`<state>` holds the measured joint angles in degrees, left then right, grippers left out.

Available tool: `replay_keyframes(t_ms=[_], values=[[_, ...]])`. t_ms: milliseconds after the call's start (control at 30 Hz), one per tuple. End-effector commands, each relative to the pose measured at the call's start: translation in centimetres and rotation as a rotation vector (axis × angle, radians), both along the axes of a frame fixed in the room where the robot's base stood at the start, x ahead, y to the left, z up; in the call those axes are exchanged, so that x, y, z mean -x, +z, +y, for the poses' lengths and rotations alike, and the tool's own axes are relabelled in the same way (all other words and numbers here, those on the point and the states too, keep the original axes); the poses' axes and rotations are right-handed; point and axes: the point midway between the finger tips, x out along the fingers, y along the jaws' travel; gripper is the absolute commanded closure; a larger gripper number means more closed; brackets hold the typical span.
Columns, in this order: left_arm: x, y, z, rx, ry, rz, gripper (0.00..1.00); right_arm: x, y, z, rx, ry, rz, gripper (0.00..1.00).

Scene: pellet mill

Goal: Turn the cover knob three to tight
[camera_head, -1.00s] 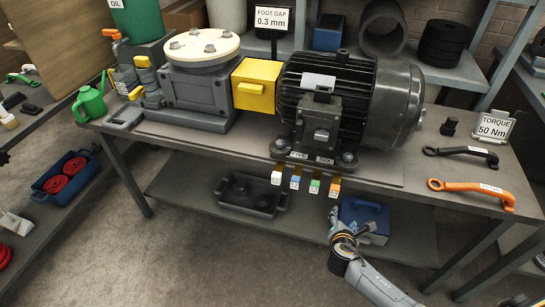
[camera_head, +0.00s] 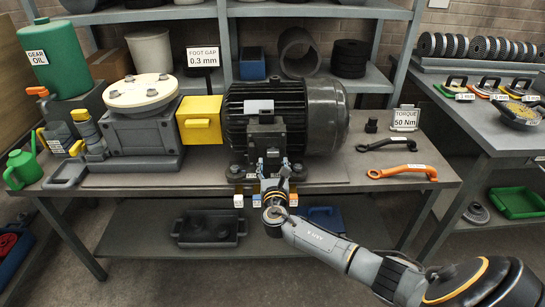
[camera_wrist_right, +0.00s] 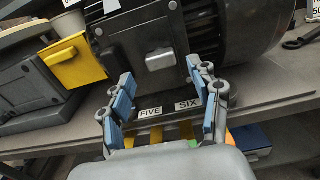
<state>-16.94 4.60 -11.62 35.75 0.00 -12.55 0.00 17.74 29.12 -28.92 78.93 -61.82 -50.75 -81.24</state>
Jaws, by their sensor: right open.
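A round cream cover (camera_head: 143,96) lies on top of the grey gearbox housing (camera_head: 145,135) at the left of the bench in the head view. Several small grey knobs (camera_head: 152,92) stand on it; no numbers on them are readable. My right gripper (camera_head: 275,172) is in front of the black motor's foot, well to the right of the cover. In the right wrist view my right gripper (camera_wrist_right: 168,95) is open and empty, its two blue-padded fingers apart on either side of the labels FIVE (camera_wrist_right: 150,113) and SIX (camera_wrist_right: 187,105). My left gripper is not in view.
A yellow guard (camera_head: 200,122) sits between the gearbox and the black motor (camera_head: 290,110). Coloured tags (camera_head: 238,200) hang at the bench's front edge. A black wrench (camera_head: 385,144) and an orange wrench (camera_head: 402,172) lie right of the motor. A green can (camera_head: 22,168) stands at left.

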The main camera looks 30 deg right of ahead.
Motion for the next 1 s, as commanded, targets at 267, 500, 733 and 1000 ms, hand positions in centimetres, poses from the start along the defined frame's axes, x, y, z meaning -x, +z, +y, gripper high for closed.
replay_keyframes(t_ms=[267,500,733,1000], values=[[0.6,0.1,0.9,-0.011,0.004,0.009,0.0,-2.8,0.0,-1.7,0.0,0.0,0.0,0.38],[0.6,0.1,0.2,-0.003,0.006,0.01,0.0,-3.2,-0.1,-1.9,-0.002,0.002,0.0,0.38],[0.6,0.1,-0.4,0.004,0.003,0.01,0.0,-3.1,-0.1,-1.9,-0.002,0.001,0.001,0.58],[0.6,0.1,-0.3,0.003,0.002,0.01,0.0,-3.1,-0.1,-1.9,-0.003,0.001,0.001,0.92]])
